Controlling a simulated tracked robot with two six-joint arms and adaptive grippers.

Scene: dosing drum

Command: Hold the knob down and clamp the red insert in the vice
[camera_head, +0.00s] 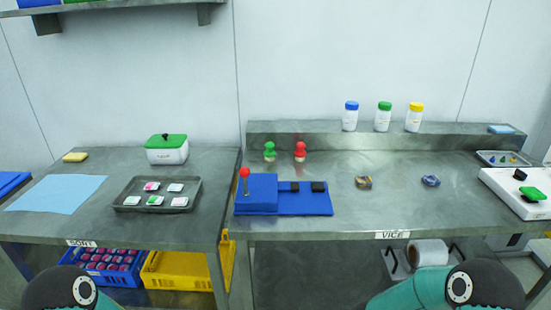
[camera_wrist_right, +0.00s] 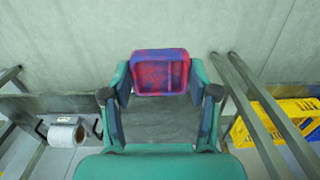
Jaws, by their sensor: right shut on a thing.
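The blue vice (camera_head: 262,194) sits at the front left of the right bench. Two black jaw pieces (camera_head: 306,187) stand on its low right part. A red ball knob (camera_head: 244,172) tops a thin lever at its left end and stands upright. My right gripper (camera_wrist_right: 160,86) is shut on the red insert (camera_wrist_right: 160,70), a shallow open box with blue-tinged edges, held between its fingertips. In the head view only upper parts of my arms show at the bottom edge. Both grippers are out of that frame, and my left gripper shows nowhere.
Green (camera_head: 269,151) and red (camera_head: 300,152) pegs stand behind the vice. Two small dark-patterned items (camera_head: 363,182) (camera_head: 431,181) lie to its right. A blue crate (camera_head: 103,264) of red pieces and a yellow crate (camera_head: 178,271) are below the left bench.

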